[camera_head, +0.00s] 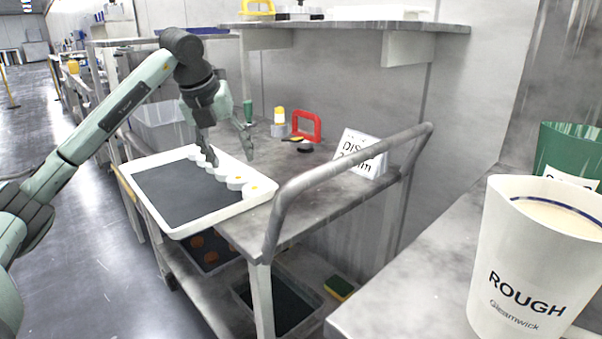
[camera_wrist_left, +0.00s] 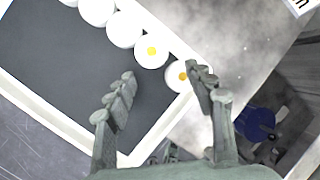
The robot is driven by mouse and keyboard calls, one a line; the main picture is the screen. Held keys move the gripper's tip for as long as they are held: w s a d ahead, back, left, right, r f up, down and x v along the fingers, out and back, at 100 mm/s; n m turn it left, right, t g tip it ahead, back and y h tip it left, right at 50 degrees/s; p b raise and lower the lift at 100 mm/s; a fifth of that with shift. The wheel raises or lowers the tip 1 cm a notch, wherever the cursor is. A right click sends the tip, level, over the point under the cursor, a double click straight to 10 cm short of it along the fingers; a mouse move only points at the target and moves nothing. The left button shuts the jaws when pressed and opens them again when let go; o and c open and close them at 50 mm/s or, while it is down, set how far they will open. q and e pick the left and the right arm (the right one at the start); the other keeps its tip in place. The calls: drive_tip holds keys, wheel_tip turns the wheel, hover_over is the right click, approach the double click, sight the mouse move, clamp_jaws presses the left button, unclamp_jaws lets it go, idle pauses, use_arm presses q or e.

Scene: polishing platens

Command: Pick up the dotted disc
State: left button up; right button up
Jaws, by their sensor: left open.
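White round discs stand in a row along the far right side of a white tray (camera_head: 245,204) with a dark floor. The two discs at the row's near end each show a yellow dot: the end dotted disc (camera_head: 258,189) and the dotted disc beside it (camera_head: 236,184). In the left wrist view, the end dotted disc (camera_wrist_left: 177,79) is partly behind a finger, and the other dotted disc (camera_wrist_left: 150,60) lies just ahead of the gap between the fingers. My left gripper (camera_head: 231,160) is open and empty above the row. My right gripper is not in view.
The tray sits on a grey cart with a raised tubular handle (camera_head: 285,195). A white ROUGH container (camera_head: 530,270) stands at the right.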

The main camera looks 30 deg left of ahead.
sight(238, 179)
use_arm(q)
drive_tip(key=shift+y, duration=0.3)
drive_tip(key=x, duration=0.5)
drive_tip(key=a+x, duration=0.1)
drive_tip(key=x, duration=0.1)
drive_tip(key=shift+f, duration=0.25)
clamp_jaws()
